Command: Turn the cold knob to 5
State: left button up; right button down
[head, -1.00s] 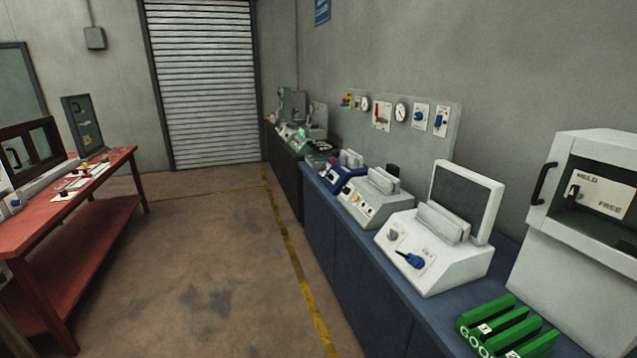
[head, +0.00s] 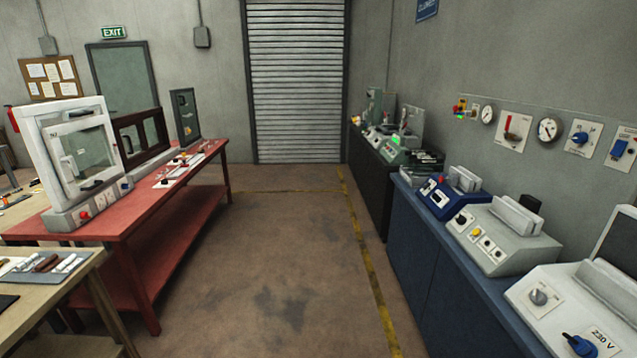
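I cannot tell which knob is the cold knob; no label reading "cold" is legible. On the wall panel are a blue knob (head: 580,138) and another blue switch (head: 618,148). A white cabinet (head: 75,150) on the left has small controls along its base, too small to read. Neither of my grippers is in view.
The blue counter (head: 430,262) runs along the right, with a blue device (head: 452,192) and a grey device (head: 503,236) on it. A red bench (head: 200,215) stands at the left, a wooden table (head: 60,275) in front. The floor (head: 265,285) between is clear.

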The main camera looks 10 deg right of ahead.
aim_at(579, 138)
jog(key=i+j+u, duration=0.1)
jog(key=i, duration=0.75)
jog(key=i+z, duration=0.4)
jog(key=i+j+z, duration=0.15)
jog(key=z, duration=0.25)
jog(key=i+z, duration=0.25)
jog(key=z, duration=0.2)
jog(key=i+j+z, duration=0.2)
jog(key=z, duration=0.25)
jog(key=i+j+z, duration=0.1)
jog(key=z, duration=0.35)
jog(key=i+j+z, duration=0.2)
jog(key=z, duration=0.25)
jog(key=i+j+z, duration=0.2)
jog(key=z, duration=0.25)
jog(key=i+j+z, duration=0.15)
jog(key=j+z, duration=0.25)
jog(key=i+j+z, duration=0.15)
jog(key=j+z, duration=0.2)
jog(key=i+j+z, duration=0.1)
jog(key=j+z, duration=0.25)
jog(key=i+j+z, duration=0.1)
jog(key=j+z, duration=0.2)
